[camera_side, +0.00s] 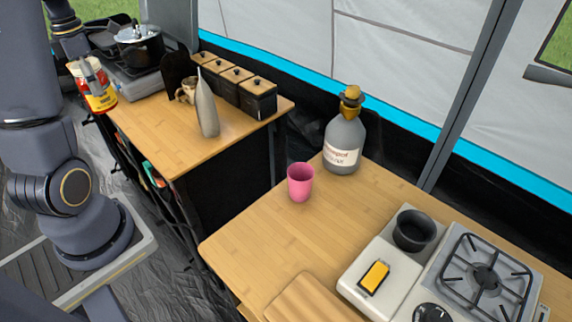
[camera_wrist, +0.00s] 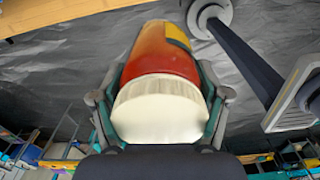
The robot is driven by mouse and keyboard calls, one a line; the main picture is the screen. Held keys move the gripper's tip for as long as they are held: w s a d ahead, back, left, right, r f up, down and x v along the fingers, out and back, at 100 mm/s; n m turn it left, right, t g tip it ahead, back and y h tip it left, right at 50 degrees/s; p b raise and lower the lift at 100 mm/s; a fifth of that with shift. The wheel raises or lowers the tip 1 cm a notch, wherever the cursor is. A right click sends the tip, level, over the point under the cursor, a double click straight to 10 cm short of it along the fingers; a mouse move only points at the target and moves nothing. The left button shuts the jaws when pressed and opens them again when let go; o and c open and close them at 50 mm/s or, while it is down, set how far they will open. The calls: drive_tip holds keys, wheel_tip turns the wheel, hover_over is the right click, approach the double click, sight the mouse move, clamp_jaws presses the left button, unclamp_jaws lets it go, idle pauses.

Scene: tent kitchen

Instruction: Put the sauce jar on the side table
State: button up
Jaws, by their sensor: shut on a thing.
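The sauce jar (camera_side: 97,90), red and yellow with a pale lid, is in my gripper (camera_side: 92,74) at the upper left of the side view. My gripper is shut on it and holds it beside the left edge of the far wooden table (camera_side: 170,143). In the wrist view the jar (camera_wrist: 163,75) lies between both fingers (camera_wrist: 160,108), its cream lid towards the camera and its orange-red body beyond. I cannot tell which of the two wooden tables is the side table.
The far table bears a pot (camera_side: 140,47) on a stove, a grey bottle-shaped vase (camera_side: 207,105) and several dark canisters (camera_side: 258,98). The near table (camera_side: 250,240) holds a pink cup (camera_side: 300,183), a large bottle (camera_side: 343,140) and a gas hob (camera_side: 485,278). Its left part is clear.

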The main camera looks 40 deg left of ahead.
wheel_tip(320, 180, up, 8)
drive_tip(key=shift+r, duration=0.1)
drive_tip(key=w+d+m, duration=0.9)
drive_tip(key=w+d, duration=1.1)
drive_tip(key=d, duration=0.1)
drive_tip(key=s+d+m, duration=0.1)
drive_tip(key=d+m, duration=1)
drive_tip(key=d, duration=2.1)
wheel_tip(320, 180, down, 16)
drive_tip(key=shift+w+d+f, duration=0.9)
drive_tip(key=shift+w+f, duration=1.25)
drive_tip(key=shift+f, duration=0.15)
drive_tip(key=shift+w+d+f, duration=0.85)
drive_tip(key=shift+w+f, duration=1.3)
drive_tip(key=shift+f, duration=0.1)
drive_tip(key=shift+w+d+f, duration=0.9)
drive_tip(key=shift+w+f, duration=1.25)
drive_tip(key=shift+f, duration=0.15)
